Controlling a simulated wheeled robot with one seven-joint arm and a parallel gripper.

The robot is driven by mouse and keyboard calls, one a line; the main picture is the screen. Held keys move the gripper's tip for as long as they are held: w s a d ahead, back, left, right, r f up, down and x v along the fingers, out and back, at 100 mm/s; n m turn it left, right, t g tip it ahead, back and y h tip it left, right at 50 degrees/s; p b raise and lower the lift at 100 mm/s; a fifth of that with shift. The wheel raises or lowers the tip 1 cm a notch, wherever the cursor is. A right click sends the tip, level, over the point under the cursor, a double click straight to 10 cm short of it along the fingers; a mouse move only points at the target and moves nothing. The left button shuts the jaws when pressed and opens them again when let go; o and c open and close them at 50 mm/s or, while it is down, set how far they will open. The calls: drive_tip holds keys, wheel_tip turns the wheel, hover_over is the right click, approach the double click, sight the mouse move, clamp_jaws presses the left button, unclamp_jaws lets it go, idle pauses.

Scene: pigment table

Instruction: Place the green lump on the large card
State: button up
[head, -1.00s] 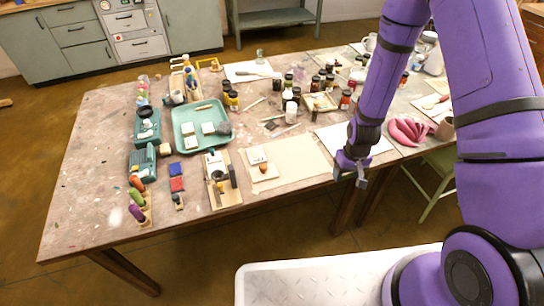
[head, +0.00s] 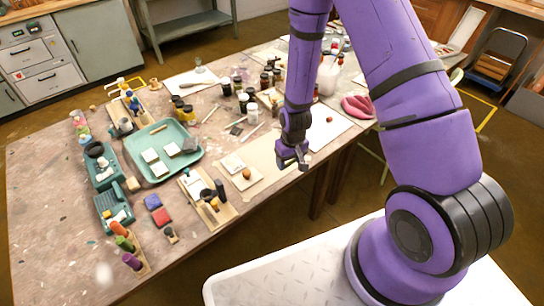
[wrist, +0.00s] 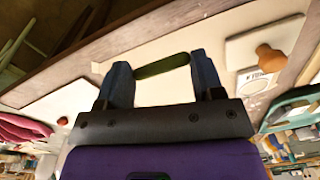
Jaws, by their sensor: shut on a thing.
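My gripper (head: 292,158) hangs over the front part of the table. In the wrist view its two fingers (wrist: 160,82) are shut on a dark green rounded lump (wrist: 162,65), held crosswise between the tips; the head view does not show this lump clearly. A large white card (head: 336,131) lies behind and to the right of my gripper, partly covered by my arm, with a small red lump (head: 329,119) on it. A smaller pale card (head: 253,183) with an orange-brown lump (head: 246,174) lies left of my gripper.
A beige sheet (head: 264,158) lies between the two cards. Wooden stands, a green tray (head: 189,173) and paint pots fill the table to the left and back. A pink cloth (head: 358,107) lies at the right. The table's front edge is close below my gripper.

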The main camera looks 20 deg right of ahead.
hover_over(275, 162)
drive_tip(key=shift+w+a+f, duration=0.15)
drive_tip(key=shift+w+f, duration=0.15)
drive_tip(key=shift+f, duration=0.05)
drive_tip(key=shift+s+f, duration=0.1)
drive_tip(key=shift+f, duration=1.65)
drive_tip(key=shift+f, duration=0.25)
drive_tip(key=shift+s+f, duration=0.15)
drive_tip(key=shift+f, duration=0.15)
drive_tip(key=o, duration=0.6)
drive_tip(key=shift+d, duration=0.2)
